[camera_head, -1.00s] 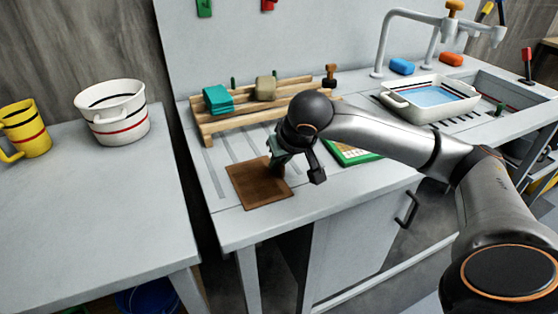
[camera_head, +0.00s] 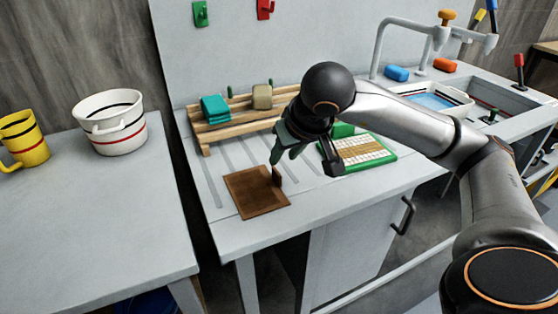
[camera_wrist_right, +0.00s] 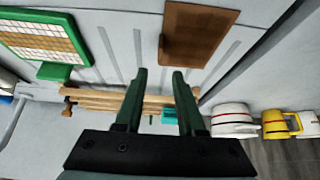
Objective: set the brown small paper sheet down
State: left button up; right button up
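The brown small paper sheet (camera_head: 256,194) lies flat on the grey counter near its front left corner. A small brown piece stands up at its right edge, beside my fingertip. The sheet also shows in the right wrist view (camera_wrist_right: 200,32), ahead of the fingers and to their right. My right gripper (camera_head: 305,164) is just right of the sheet and above the counter. In the right wrist view its two dark green fingers (camera_wrist_right: 160,75) are apart, with nothing held between them. My left gripper is in neither view.
A green-framed mosaic panel (camera_head: 362,153) lies right of my gripper. A wooden rack (camera_head: 204,138) with a teal block (camera_head: 215,107) and a tan block (camera_head: 262,97) stands behind. A white pot (camera_head: 118,138) and a yellow mug (camera_head: 30,154) are on the left table, across a gap.

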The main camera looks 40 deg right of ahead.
jog(key=shift+v, duration=1.7)
